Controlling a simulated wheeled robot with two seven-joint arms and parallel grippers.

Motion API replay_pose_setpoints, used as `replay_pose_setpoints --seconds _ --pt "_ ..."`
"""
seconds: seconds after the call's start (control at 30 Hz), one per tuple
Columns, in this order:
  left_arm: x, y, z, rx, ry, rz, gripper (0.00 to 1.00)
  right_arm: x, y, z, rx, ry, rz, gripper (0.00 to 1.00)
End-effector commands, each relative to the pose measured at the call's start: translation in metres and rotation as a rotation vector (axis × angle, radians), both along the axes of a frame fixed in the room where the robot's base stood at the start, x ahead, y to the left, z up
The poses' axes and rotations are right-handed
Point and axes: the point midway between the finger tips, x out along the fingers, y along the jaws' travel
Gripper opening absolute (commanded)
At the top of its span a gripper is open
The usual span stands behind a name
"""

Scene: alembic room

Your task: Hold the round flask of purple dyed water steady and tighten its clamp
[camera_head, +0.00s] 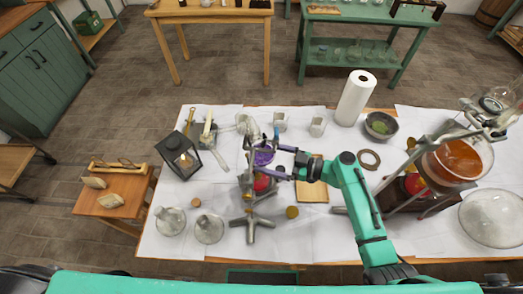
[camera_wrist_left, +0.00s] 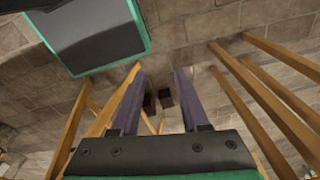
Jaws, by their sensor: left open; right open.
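The round flask of purple dyed water (camera_head: 263,155) is held on a metal stand near the middle of the white-covered table. The stand's splayed feet (camera_head: 252,224) rest on the cloth. The flask's clamp is too small and too crowded by the gripper to make out. My right gripper (camera_head: 279,161) is open, just right of the flask, its fingers pointing left toward it. Whether a finger touches the flask or clamp I cannot tell. My left gripper (camera_wrist_left: 158,76) is open and empty in the left wrist view and out of the head view.
A red item (camera_head: 262,183) sits below the flask. A black lantern (camera_head: 179,157) and glass funnels (camera_head: 209,229) stand to the left. A paper towel roll (camera_head: 355,98) stands behind. A large orange flask (camera_head: 458,160) on a stand is at the right.

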Motion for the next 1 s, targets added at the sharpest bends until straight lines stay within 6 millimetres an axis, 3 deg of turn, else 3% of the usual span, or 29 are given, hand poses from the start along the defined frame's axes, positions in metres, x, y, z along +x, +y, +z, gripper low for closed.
replay_pose_setpoints --seconds 0.13,0.4,0.43,0.53,0.57,0.67,0.77,0.83,1.0 --pt "0.000 0.000 0.000 0.000 0.000 0.000 0.45 0.004 0.014 -0.001 0.000 0.000 0.000 1.00" --pt "0.000 0.000 0.000 0.000 0.000 0.000 0.45 0.005 0.017 -0.002 -0.002 0.001 0.000 1.00" --pt "0.000 0.000 0.000 0.000 0.000 0.000 0.45 0.005 0.016 -0.002 -0.002 0.001 0.000 0.96" --pt "0.000 0.000 0.000 0.000 0.000 0.000 0.45 0.005 0.016 -0.002 -0.002 0.001 0.001 0.59" --pt "0.000 0.000 0.000 0.000 0.000 0.000 0.45 0.005 0.016 -0.002 -0.002 0.001 0.001 0.59" --pt "0.000 0.002 0.000 0.002 0.000 0.013 0.75 0.005 0.016 -0.002 -0.002 0.001 0.001 0.59" --pt "0.002 0.018 0.004 0.010 0.002 0.107 0.75 0.005 0.016 -0.002 -0.002 0.001 0.001 0.58" --pt "0.001 0.040 0.009 0.019 0.003 0.237 0.75 0.005 0.016 -0.002 -0.002 0.001 0.001 0.58" --pt "-0.011 0.115 0.035 0.013 -0.018 0.652 0.75 0.005 0.016 -0.003 -0.002 0.001 0.000 0.58"
